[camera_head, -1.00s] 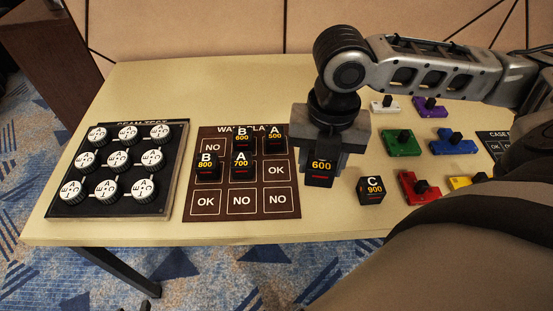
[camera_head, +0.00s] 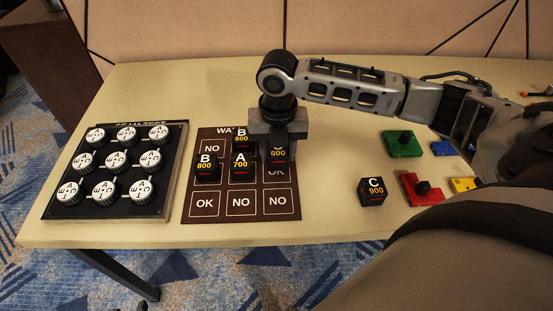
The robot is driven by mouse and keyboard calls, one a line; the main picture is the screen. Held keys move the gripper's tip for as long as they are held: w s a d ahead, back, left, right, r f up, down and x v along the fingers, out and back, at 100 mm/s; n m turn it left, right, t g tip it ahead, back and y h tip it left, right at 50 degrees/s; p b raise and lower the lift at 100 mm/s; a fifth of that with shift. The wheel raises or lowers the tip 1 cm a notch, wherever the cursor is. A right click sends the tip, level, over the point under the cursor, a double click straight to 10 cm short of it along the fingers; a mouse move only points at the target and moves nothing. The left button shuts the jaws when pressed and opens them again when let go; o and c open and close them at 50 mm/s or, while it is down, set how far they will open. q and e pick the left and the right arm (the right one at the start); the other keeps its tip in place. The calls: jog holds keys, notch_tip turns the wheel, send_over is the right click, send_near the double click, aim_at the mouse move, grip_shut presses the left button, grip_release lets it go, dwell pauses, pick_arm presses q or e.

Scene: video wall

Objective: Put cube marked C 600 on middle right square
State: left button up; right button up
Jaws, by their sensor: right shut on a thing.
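The black cube marked 600 (camera_head: 278,155), its letter mostly covered, is between the fingers of my right gripper (camera_head: 277,147). The gripper is shut on it, and the cube looks upright. It is over the right column of the brown wall mat (camera_head: 222,204), covering the upper part of the middle right square (camera_head: 277,173), where part of "OK" still shows. I cannot tell whether the cube touches the mat. Cube A 500 is hidden behind my gripper. My left gripper is not in view.
Cube C 900 (camera_head: 372,191) stands on the table (camera_head: 325,205) right of the mat. A black board (camera_head: 155,206) with several white round knobs lies at left. Green (camera_head: 403,145), red (camera_head: 420,190), blue and yellow pieces lie at right. The table between mat and C 900 is clear.

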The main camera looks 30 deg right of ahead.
aim_at(277, 160)
jog(key=shift+w+f, duration=0.2)
jog(key=shift+f, duration=0.05)
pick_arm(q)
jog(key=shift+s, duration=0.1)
pick_arm(e)
jog(key=shift+f, duration=1.55)
jog(key=shift+f, duration=0.15)
jog(key=o, duration=1)
notch_tip(277, 160, up, 11)
jog(key=shift+w+r+p, duration=0.1)
jog(key=shift+r+p, duration=0.05)
jog(key=shift+p, duration=0.25)
jog(key=shift+r, duration=0.5)
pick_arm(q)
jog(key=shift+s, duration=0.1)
